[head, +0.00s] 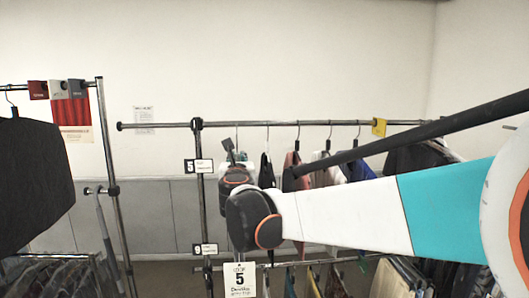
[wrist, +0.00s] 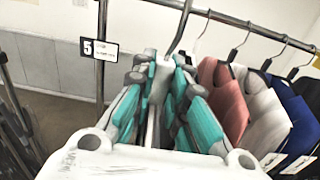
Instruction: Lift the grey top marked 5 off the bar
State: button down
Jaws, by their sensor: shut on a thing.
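My gripper (head: 235,160) is at the left part of the hanging bar (head: 300,124), just below it. In the wrist view its teal-and-grey fingers (wrist: 168,85) are shut around the hanger of the leftmost garment. The hanger's metal hook (wrist: 182,28) rises between the fingers to the bar (wrist: 232,20), and it looks to be still on it. The grey top is mostly hidden behind my gripper and wrist. A white card marked 5 (head: 239,280) shows below my wrist; I cannot tell what it is fixed to.
To the right hang a pink garment (wrist: 222,92), a white one (wrist: 262,115) and a blue one (wrist: 296,105). A post with a label marked 5 (wrist: 98,48) stands to the left. A black garment (head: 32,180) hangs on another rack at far left.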

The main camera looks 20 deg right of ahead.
jog(key=shift+p+v, duration=0.55)
jog(key=shift+v, duration=2.25)
